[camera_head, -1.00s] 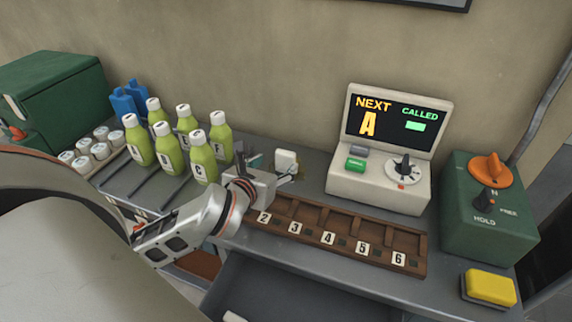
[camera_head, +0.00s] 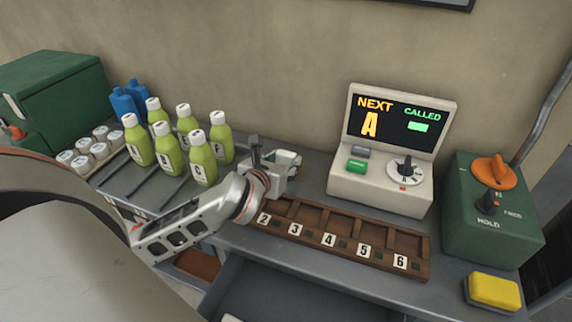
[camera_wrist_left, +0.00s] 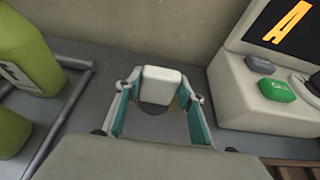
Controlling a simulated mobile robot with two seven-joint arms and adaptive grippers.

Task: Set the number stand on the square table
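A small white block-like stand (camera_head: 289,158) is on the grey counter, left of the display console. I take it for the number stand; no number shows on it. My left gripper (camera_head: 276,161) reaches over the counter from the left and partly hides it. In the left wrist view the white stand (camera_wrist_left: 160,86) is between the two teal-padded fingers (camera_wrist_left: 158,115), with a gap on each side. The gripper is open. No square table can be made out. My right gripper is not in view.
A console (camera_head: 384,180) reads NEXT A. A brown rack (camera_head: 340,222) numbered 2 to 6 lies in front. Green bottles (camera_head: 203,160) stand left of my gripper. A green control box (camera_head: 490,220) and a yellow block (camera_head: 493,290) are at right. A wall rises behind.

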